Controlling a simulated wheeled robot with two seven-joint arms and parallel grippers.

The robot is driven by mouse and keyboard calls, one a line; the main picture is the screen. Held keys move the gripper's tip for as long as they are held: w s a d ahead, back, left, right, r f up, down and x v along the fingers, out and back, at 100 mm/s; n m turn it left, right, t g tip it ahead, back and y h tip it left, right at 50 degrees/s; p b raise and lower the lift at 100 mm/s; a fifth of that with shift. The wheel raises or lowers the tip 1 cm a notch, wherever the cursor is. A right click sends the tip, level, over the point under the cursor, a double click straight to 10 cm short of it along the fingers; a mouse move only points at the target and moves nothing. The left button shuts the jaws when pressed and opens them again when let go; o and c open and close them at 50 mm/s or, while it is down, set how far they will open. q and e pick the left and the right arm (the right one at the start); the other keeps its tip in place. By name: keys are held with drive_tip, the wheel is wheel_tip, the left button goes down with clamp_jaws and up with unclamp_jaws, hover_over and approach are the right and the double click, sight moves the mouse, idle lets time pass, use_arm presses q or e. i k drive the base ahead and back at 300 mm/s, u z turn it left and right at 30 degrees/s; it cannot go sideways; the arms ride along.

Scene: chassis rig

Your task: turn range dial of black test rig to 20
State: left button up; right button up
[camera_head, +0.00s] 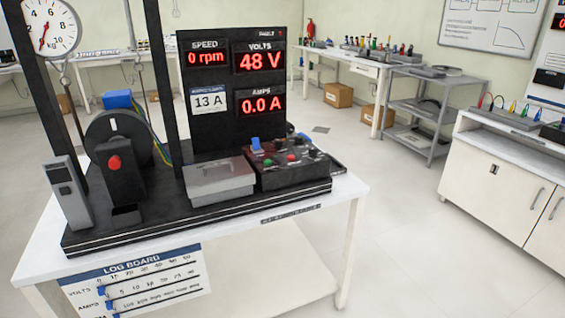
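The black test rig (222,140) stands on a white table at the left of the head view. The black control box (290,178) sits at the right end of the rig's base, with a blue switch (256,143), a green button (267,162), a red button (291,157) and small dark knobs on top. Which knob is the range dial, and its setting, are too small to tell. Neither of my grippers is in view.
A grey lidded box (218,184) sits left of the control box. A motor with a red knob (115,162) and a grey upright unit (68,195) stand further left. A round gauge (47,28) hangs above. The floor right of the white table (345,190) is clear.

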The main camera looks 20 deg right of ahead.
sight(278, 143)
drive_tip(key=z, duration=2.1)
drive_tip(key=i, duration=1.95)
drive_tip(key=u, duration=2.45)
